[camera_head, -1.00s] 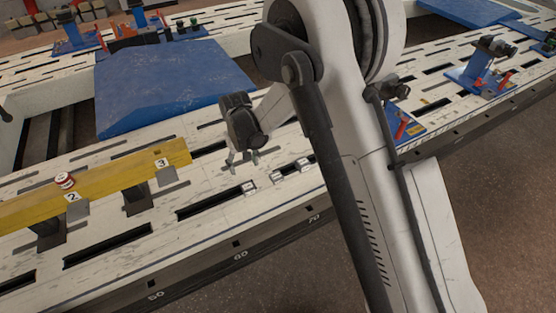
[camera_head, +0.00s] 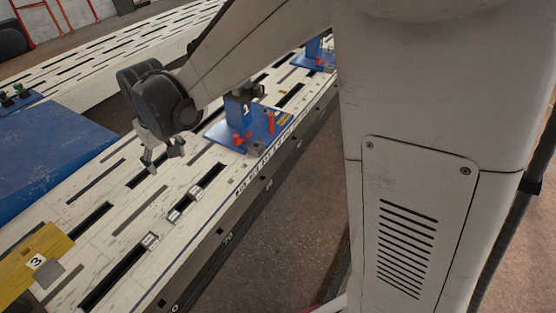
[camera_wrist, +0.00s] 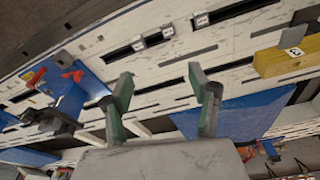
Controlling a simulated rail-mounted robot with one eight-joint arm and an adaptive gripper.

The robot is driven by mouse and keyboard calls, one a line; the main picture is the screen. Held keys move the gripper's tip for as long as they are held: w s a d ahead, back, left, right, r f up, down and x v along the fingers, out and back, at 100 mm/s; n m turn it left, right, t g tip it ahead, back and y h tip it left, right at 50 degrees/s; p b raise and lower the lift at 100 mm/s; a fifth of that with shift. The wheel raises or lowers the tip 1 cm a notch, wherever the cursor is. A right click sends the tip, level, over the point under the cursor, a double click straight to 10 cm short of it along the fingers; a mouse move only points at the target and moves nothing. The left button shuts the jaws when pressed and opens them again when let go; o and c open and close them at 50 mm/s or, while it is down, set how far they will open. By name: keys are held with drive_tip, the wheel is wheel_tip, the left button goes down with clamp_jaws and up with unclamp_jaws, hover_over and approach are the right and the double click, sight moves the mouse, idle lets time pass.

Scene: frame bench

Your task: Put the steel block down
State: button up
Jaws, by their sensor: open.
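My gripper (camera_head: 163,162) is open and hangs over the slotted white bench (camera_head: 100,205). In the wrist view its two fingers (camera_wrist: 162,82) are spread apart with nothing between them.
A yellow beam (camera_head: 30,262) with a tag 3 lies at the lower left. A blue fixture with red handles (camera_head: 240,130) stands right of my gripper. A blue ramp (camera_head: 50,155) lies to the left. Long slots cut the bench; its surface around the block is mostly clear.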

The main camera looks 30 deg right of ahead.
drive_tip(key=s+d+r+m+t, duration=0.2)
drive_tip(key=s+d+r, duration=0.7)
drive_tip(key=d, duration=0.3)
drive_tip(key=s+d+m+t, duration=0.2)
drive_tip(key=s+d, duration=0.7)
drive_tip(key=s, duration=0.3)
drive_tip(key=shift+s+t+h, duration=0.15)
drive_tip(key=shift+t+h, duration=0.15)
drive_tip(key=shift+h, duration=0.1)
drive_tip(key=shift+o, duration=0.3)
drive_tip(key=shift+s+d, duration=0.2)
drive_tip(key=shift+s, duration=0.2)
drive_tip(key=shift+w, duration=0.1)
